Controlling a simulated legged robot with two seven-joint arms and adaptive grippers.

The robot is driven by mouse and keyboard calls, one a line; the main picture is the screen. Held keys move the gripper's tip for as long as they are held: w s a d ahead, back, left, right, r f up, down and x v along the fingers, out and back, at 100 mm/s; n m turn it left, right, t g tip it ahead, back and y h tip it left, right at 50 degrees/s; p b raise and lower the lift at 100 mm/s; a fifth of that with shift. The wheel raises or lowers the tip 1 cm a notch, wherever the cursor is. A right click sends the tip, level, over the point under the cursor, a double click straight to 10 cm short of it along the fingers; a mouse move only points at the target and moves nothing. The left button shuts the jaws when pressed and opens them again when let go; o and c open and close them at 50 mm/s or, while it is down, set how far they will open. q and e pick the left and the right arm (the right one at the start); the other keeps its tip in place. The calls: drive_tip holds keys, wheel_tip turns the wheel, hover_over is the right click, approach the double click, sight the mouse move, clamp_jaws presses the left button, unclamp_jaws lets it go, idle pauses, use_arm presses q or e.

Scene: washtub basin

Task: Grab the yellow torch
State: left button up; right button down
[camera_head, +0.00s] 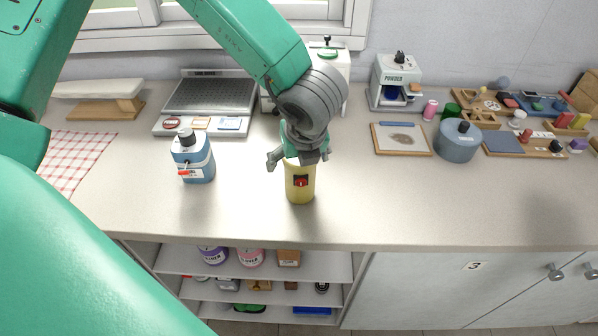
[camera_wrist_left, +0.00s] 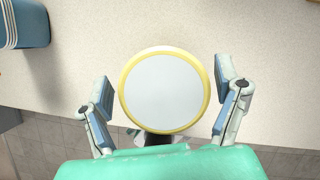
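The yellow torch (camera_head: 300,186) stands upright on the counter near its front edge, with a small red and black switch on its side. My left gripper (camera_head: 297,157) is directly above it, pointing down, and covers its top in the head view. In the left wrist view the torch (camera_wrist_left: 164,90) shows its round pale top with a yellow rim, between the two spread fingers of my left gripper (camera_wrist_left: 164,100). Gaps show between the torch and both fingers, so the gripper is open. My right gripper is in neither view.
A blue and white bottle (camera_head: 194,157) stands left of the torch. Counter (camera_head: 360,210) right of the torch is clear.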

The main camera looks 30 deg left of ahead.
use_arm(q)
drive_tip(key=shift+d, duration=0.15)
drive_tip(key=c, duration=1.3)
drive_tip(key=shift+o, duration=0.2)
drive_tip(key=shift+w+d, duration=0.1)
drive_tip(key=shift+d, duration=0.05)
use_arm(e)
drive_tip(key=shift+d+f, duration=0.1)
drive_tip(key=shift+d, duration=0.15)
use_arm(q)
drive_tip(key=shift+r, duration=0.1)
